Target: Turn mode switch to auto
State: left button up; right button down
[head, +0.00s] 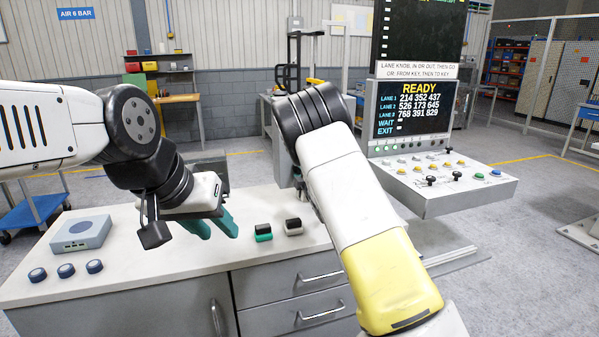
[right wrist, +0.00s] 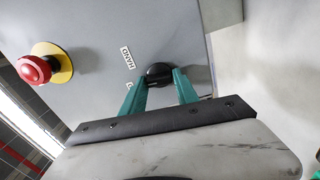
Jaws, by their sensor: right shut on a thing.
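The mode switch, a black round knob (right wrist: 158,72), sits on a grey panel face in the right wrist view. A label reading HAND (right wrist: 127,57) is beside it, and a second label is mostly hidden by a finger. My right gripper (right wrist: 160,80) is shut on the knob, with one teal finger on each side. In the head view my right arm hides its own gripper and the switch. My left gripper (head: 220,234) is open and empty above the worktop, its two teal fingertips apart.
A red emergency stop button (right wrist: 34,70) on a yellow disc is left of the knob. The worktop (head: 150,268) carries a grey box (head: 81,234), several blue-topped round pieces (head: 66,271) and two small blocks (head: 263,232). A sloped control console (head: 440,200) stands at right.

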jog(key=shift+f+n, duration=0.1)
jog(key=shift+n, duration=0.4)
jog(key=c, duration=1)
grip_release()
jog(key=shift+s, duration=0.1)
jog(key=v, duration=0.7)
jog(key=shift+s, duration=0.3)
jog(key=shift+d, duration=0.1)
